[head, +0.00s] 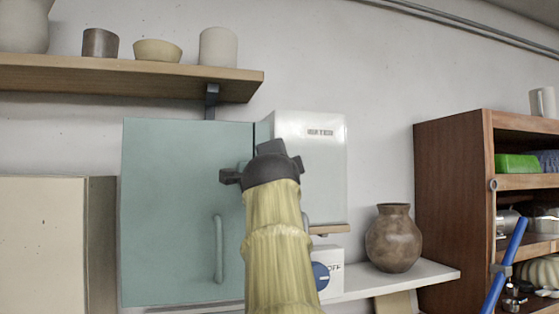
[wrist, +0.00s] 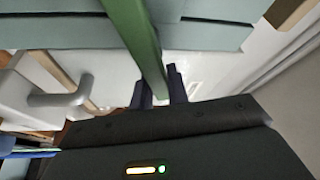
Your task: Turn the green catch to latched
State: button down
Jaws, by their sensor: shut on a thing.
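The green catch (wrist: 138,38) shows in the wrist view as a long green bar running from the top edge down to my gripper (wrist: 160,88). Its lower end is between the two dark fingers, which are shut on it. In the head view the catch is hidden behind my gripper and yellow-sleeved arm. There my gripper (head: 262,165) is in front of the right edge of the teal cabinet door (head: 170,200). The door looks closed. I cannot read the catch's latched or unlatched marking.
A white panel (head: 325,150) is right of the teal door, with a blue knob (head: 321,276) marked OFF below. A wooden shelf (head: 130,75) with pots is above. A brown vase (head: 393,240) stands on a white ledge (head: 435,273), left of a wooden shelf unit (head: 450,190).

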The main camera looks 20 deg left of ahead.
jog(key=shift+f+m+g+h+p, duration=0.15)
jog(key=shift+f+m+g+p, duration=0.2)
jog(key=shift+m, duration=0.55)
jog(key=shift+f+m+g+h+p, duration=0.15)
jog(key=shift+f+m+g+p, duration=0.15)
jog(key=shift+m, duration=0.6)
jog(key=c, duration=1.4)
grip_release()
jog(key=shift+d, duration=0.1)
jog(key=shift+o, duration=0.2)
jog(key=s+d+b, duration=0.2)
jog(key=s+b, duration=0.7)
jog(key=s, duration=0.8)
jog(key=shift+d+b, duration=0.3)
jog(key=shift+d, duration=0.1)
jog(key=shift+a, duration=0.1)
